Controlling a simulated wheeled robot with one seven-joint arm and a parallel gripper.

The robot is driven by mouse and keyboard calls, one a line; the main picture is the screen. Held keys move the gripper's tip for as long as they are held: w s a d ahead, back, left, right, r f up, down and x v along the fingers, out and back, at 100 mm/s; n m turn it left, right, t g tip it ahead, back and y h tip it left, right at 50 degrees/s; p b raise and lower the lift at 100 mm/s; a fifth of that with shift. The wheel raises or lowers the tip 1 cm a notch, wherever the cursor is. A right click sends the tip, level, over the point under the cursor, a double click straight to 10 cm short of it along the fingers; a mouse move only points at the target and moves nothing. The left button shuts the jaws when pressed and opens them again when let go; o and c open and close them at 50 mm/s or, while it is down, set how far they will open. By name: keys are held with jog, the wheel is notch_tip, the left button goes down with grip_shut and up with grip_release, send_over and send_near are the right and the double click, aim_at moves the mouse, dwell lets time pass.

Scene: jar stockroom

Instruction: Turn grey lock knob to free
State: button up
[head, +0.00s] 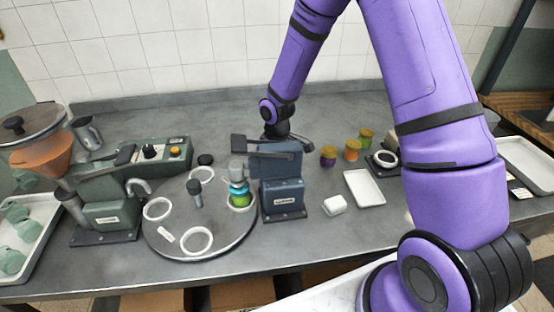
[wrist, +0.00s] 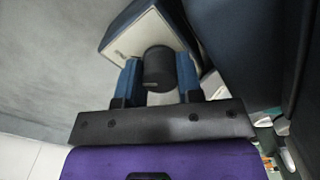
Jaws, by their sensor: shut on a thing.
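The grey lock knob (wrist: 158,68) is a short dark cylinder on the pale plate of a blue-grey machine (wrist: 152,32) in the wrist view. My gripper (wrist: 158,82) has one blue finger on each side of it and is shut on it. In the head view the same machine (head: 283,190) stands at the right edge of the turntable. My wrist reaches down behind it, so the knob and fingertips are hidden there. I see no mark that tells the knob's setting.
The round turntable (head: 215,245) carries white rings and a green jar (head: 240,196). A green machine (head: 110,215) with an orange hopper stands left. Right of the blue-grey machine are small jars (head: 352,150), a white tray (head: 364,188) and a white block (head: 335,205).

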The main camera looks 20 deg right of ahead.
jog(key=shift+m, duration=0.6)
jog(key=o, duration=0.6)
jog(key=shift+o, duration=0.2)
notch_tip(320, 180, up, 11)
jog(key=shift+f, duration=0.1)
dwell(0.4)
